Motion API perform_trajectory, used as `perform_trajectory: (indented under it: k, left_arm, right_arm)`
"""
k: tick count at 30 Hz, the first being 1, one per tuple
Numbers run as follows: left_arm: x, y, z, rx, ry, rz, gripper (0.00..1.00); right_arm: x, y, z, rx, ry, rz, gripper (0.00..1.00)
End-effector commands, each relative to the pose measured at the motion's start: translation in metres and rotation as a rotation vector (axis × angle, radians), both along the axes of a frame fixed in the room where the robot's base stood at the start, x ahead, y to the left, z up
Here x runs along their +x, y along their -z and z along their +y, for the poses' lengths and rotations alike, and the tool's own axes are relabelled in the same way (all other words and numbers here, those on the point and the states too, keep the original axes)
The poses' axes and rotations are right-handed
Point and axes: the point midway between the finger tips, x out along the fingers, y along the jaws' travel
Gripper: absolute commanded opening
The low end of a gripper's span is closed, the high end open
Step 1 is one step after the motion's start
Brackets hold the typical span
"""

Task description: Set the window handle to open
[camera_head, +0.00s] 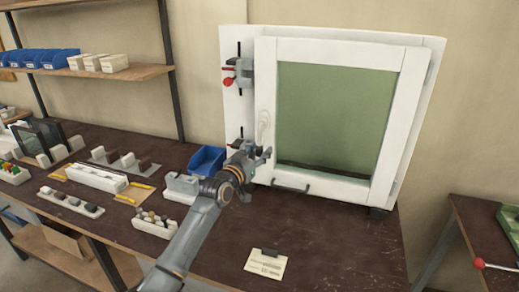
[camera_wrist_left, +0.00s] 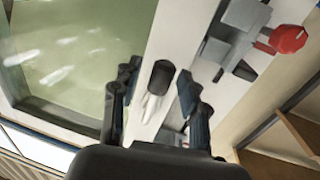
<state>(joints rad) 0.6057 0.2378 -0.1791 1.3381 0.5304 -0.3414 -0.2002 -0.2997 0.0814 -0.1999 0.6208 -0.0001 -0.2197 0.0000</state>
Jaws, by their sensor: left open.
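The window is a white-framed sash (camera_head: 337,50) with a green pane, upright at the back of the bench. A pale window handle (camera_head: 263,125) is on its left stile, just above my left gripper (camera_head: 259,152). In the left wrist view a pale lever with a dark rounded end, apparently the handle (camera_wrist_left: 152,105), lies between the two dark fingers of my left gripper (camera_wrist_left: 158,88). The fingers are apart, one on each side of it. Whether either finger touches it I cannot tell. My right gripper is in neither view.
A toggle clamp with a red knob (camera_head: 229,82) is on the outer frame, above left of the gripper; it shows in the left wrist view (camera_wrist_left: 288,38). A dark bar pull (camera_head: 291,188) is low on the sash. A blue bin (camera_head: 206,160) stands left. The front right bench is mostly clear.

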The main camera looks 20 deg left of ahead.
Motion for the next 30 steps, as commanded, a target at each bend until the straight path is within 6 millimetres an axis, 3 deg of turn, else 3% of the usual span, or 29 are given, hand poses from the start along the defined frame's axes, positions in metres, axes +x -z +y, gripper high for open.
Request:
perform_trajectory:
  k: [13, 18, 20, 30]
  left_arm:
    - [0.0083, -0.0003, -0.0012, 0.000, -0.001, -0.001, 0.44]
    - [0.0082, -0.0002, -0.0012, 0.000, -0.001, 0.000, 0.10]
    - [0.0082, -0.0002, -0.0011, 0.000, -0.001, 0.000, 0.00]
    - [0.0081, -0.0001, -0.0010, 0.000, -0.001, 0.000, 0.00]
  right_arm:
    - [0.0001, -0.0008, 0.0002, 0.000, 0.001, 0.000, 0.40]
    - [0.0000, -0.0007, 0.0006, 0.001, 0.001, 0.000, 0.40]
    - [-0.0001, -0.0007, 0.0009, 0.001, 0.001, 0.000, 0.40]
    - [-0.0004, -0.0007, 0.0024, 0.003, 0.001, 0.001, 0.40]
